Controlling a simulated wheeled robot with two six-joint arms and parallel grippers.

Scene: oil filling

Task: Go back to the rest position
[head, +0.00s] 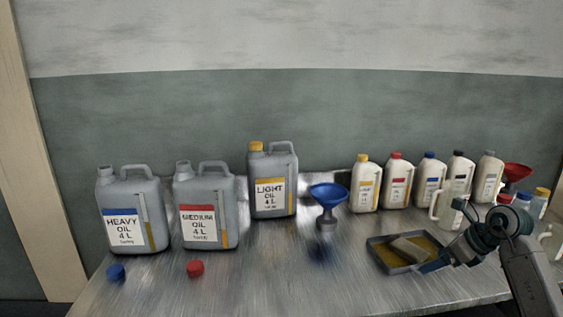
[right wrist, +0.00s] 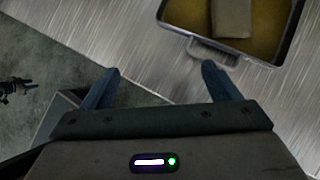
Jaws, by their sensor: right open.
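My right gripper (head: 440,264) comes in from the right in the head view, above the front right of the table, close to the tray. In the right wrist view its two blue fingers (right wrist: 160,88) stand apart with nothing between them. The tray (head: 378,257) has an oily yellow floor and holds a grey-brown block (head: 408,249); the tray's near rim (right wrist: 215,50) also shows in the right wrist view, just beyond the fingers. My left gripper is in neither view.
Heavy oil (head: 127,212), medium oil (head: 205,207) and light oil (head: 272,182) cans stand on the metal table (head: 260,285). Blue (head: 116,272) and red (head: 195,268) caps lie before the first two. A blue funnel (head: 328,200) stands mid-table. Several small bottles (head: 397,182) line the back right.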

